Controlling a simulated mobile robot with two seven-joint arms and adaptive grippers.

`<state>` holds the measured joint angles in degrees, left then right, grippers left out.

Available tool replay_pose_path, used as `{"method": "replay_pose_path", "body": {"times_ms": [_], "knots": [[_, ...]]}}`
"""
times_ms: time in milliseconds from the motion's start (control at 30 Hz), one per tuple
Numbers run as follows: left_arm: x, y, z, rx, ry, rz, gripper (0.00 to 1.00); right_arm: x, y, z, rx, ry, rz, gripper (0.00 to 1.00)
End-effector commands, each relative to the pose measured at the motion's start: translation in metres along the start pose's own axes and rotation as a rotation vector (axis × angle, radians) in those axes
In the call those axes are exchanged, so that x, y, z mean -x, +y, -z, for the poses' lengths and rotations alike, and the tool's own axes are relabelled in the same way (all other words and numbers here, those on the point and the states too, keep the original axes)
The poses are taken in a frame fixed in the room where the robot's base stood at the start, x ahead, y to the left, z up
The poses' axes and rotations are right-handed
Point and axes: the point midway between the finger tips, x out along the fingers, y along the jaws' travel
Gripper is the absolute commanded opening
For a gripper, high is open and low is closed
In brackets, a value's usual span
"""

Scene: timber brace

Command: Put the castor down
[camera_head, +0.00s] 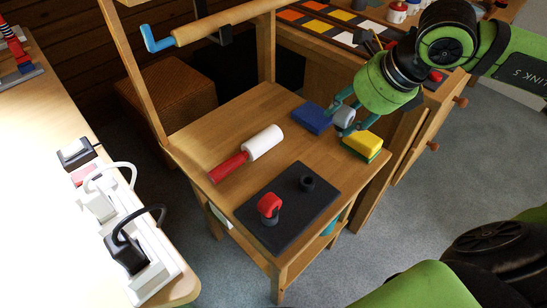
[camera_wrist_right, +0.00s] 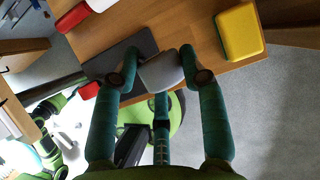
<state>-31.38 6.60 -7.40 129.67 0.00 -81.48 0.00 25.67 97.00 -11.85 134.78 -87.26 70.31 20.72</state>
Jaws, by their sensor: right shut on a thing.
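My right gripper (camera_head: 342,117) is shut on the castor (camera_head: 345,114), a light grey rounded piece. The castor also shows in the wrist view (camera_wrist_right: 162,72), pinched between the teal fingers (camera_wrist_right: 162,78). In the head view it appears between a blue block and a yellow sponge, over the right part of the small wooden table (camera_head: 215,138). The fingers partly hide it, and I cannot tell how far it is above the tabletop. My left gripper is not in view.
The blue block (camera_head: 313,118) and yellow sponge (camera_head: 361,147) flank the gripper. A white-and-red roller (camera_head: 262,143) lies mid-table. A dark mat (camera_head: 283,220) at the front holds a red-topped piece (camera_head: 269,205) and a black ring (camera_head: 307,183). Bare wood lies between the roller and the sponge.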

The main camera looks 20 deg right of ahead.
Motion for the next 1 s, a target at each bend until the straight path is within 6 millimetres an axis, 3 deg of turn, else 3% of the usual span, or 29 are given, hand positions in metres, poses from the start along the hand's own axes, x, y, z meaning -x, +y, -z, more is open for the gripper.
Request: {"method": "replay_pose_path", "body": {"times_ms": [267, 567, 767, 1000], "knots": [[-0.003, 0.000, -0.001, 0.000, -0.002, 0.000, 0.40, -0.004, 0.000, -0.001, -0.053, 0.000, 0.022, 0.01], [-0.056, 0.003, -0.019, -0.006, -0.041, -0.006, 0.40, -0.021, 0.003, -0.015, -0.052, -0.001, 0.017, 0.01], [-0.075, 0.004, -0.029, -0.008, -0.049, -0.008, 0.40, -0.054, 0.006, -0.033, -0.053, -0.002, 0.016, 0.01], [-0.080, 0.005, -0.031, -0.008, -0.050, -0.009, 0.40, -0.102, 0.007, -0.060, -0.052, 0.002, 0.021, 0.01]]}}
